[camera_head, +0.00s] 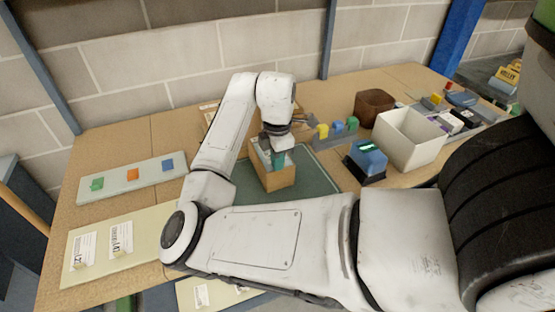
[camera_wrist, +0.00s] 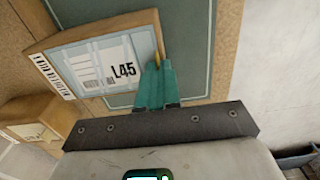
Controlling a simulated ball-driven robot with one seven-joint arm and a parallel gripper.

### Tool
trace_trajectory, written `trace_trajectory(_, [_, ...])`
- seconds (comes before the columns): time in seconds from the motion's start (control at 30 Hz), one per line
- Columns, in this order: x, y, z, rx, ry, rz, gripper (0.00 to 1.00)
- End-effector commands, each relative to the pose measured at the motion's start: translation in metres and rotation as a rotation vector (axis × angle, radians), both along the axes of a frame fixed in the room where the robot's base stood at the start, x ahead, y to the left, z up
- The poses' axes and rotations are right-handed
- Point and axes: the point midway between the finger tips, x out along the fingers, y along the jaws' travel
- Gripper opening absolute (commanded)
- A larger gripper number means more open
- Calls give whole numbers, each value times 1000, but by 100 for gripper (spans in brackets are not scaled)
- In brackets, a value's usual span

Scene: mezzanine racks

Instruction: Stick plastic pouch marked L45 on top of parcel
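The parcel is a brown carton (camera_head: 277,181) on a dark green mat (camera_head: 313,183) in the head view. In the wrist view, the clear plastic pouch marked L45 (camera_wrist: 92,62) lies flat over the top of the parcel (camera_wrist: 110,27), roughly within its edges. I cannot tell whether it touches the top all over. My gripper (camera_wrist: 157,66) has its teal fingers close together at the pouch's right edge, with a small yellow tab between the tips. In the head view my gripper (camera_head: 279,160) points down at the parcel's top; my wrist hides part of it.
Two labelled pouches (camera_head: 121,239) lie on a pale board at front left. A grey board (camera_head: 128,180) carries small coloured blocks. Another carton (camera_wrist: 40,117) is close by.

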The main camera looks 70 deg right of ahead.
Motion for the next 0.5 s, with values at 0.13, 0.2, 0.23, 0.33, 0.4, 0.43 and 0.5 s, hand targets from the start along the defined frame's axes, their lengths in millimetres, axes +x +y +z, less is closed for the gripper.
trace_trajectory(0.13, [0, 0, -2, 4, 0, 0, 8])
trace_trajectory(0.2, [0, 0, -2, 2, 1, 0, 14])
trace_trajectory(0.23, [0, 0, -2, 2, 1, 0, 17])
trace_trajectory(0.33, [0, 0, -1, 1, 0, 1, 27])
trace_trajectory(0.4, [0, 0, -1, 1, 0, 1, 33])
trace_trajectory(0.43, [0, 0, -1, 1, 0, 1, 33])
trace_trajectory(0.5, [0, 0, -1, 1, 0, 1, 33])
